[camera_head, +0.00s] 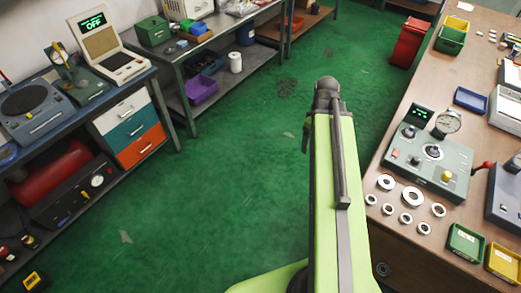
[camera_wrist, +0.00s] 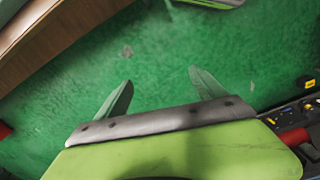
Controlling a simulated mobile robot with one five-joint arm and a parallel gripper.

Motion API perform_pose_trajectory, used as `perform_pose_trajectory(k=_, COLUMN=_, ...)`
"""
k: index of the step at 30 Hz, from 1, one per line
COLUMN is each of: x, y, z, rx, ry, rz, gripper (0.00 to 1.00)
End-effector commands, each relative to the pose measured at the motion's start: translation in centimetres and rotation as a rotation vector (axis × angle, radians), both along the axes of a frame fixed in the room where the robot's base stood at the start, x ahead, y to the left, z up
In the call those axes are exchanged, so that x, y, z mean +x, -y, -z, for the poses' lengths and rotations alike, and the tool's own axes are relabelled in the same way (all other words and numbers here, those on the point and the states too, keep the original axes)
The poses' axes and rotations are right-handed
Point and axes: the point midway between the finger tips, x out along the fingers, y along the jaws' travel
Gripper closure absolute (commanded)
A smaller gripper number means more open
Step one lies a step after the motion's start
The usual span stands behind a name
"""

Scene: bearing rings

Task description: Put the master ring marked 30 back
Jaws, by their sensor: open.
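Several metal rings lie on the right wooden bench (camera_head: 393,125) in the head view, including a larger ring (camera_head: 411,196), a ring at the back left (camera_head: 386,182) and a ring at the right (camera_head: 438,209). Another ring-like part (camera_head: 433,152) sits on the grey-green gauge unit (camera_head: 428,163). No marking is legible, so I cannot tell which ring is marked 30. My gripper (camera_wrist: 160,75) is open and empty in the wrist view, over the green floor. In the head view my raised arm hides the fingers, left of the bench.
A green bin (camera_head: 465,242) and a yellow bin (camera_head: 502,262) stand at the bench's front right. A blue tray (camera_head: 470,99) lies behind the gauge unit. A left bench holds a screen reading OFF (camera_head: 92,22). The floor between the benches is clear.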

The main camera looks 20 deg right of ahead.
Motion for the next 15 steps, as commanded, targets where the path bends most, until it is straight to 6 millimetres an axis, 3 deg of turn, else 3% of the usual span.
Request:
perform_pose_trajectory(k=1, x=1.4, y=-5.3, z=0.0, rx=0.000, ry=-0.001, rz=0.044, gripper=0.20)
perform_pose_trajectory(k=3, x=2.6, y=-11.3, z=0.0, rx=0.000, ry=-0.001, rz=0.139, gripper=0.20)
perform_pose_trajectory(k=6, x=3.2, y=-18.3, z=0.0, rx=-0.001, ry=-0.001, rz=0.251, gripper=0.20)
perform_pose_trajectory(k=10, x=3.1, y=-23.5, z=0.0, rx=-0.002, ry=0.000, rz=0.343, gripper=0.20)
perform_pose_trajectory(k=15, x=3.0, y=-24.4, z=0.0, rx=-0.001, ry=-0.001, rz=0.379, gripper=0.20)
